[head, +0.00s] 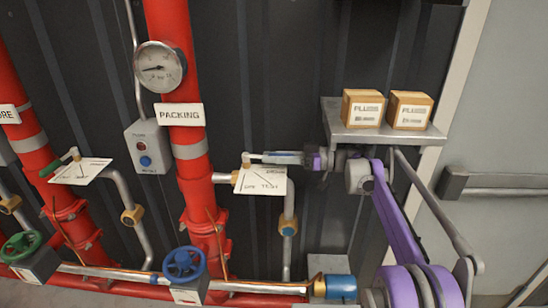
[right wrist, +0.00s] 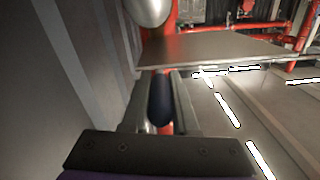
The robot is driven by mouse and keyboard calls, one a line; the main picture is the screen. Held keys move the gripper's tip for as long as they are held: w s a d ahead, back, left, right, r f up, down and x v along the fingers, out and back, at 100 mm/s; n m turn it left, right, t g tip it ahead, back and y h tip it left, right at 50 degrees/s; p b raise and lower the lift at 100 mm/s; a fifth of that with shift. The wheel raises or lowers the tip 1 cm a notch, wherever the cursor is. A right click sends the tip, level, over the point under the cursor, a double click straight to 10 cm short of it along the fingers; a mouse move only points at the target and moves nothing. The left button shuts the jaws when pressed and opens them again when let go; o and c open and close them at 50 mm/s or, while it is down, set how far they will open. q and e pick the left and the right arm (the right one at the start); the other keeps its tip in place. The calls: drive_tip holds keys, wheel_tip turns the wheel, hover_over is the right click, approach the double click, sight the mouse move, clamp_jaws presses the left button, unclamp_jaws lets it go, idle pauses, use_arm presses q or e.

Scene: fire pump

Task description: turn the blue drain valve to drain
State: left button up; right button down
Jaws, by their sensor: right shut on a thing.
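The blue drain valve is a lever on a brass fitting (head: 246,161) off the right red riser. Its pale lever arm (head: 256,155) points right, just above a white position plate (head: 259,182) with small print, including a word like TEST. My right gripper (head: 289,158) is shut on the lever's handle, which is mostly hidden in the head view. In the right wrist view the dark blue handle (right wrist: 160,101) sits between the two fingers, under the plate's edge (right wrist: 215,49). My left gripper is not in view.
A grey shelf (head: 384,136) with two cartons stands close above my right arm. A grey door (head: 500,120) is at right.

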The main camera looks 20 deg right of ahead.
drive_tip(key=c, duration=0.7)
unclamp_jaws()
drive_tip(key=shift+w, duration=0.1)
drive_tip(key=v, duration=1.1)
drive_tip(key=shift+r+b, duration=0.1)
drive_tip(key=shift+b, duration=0.2)
drive_tip(key=shift+a, duration=0.1)
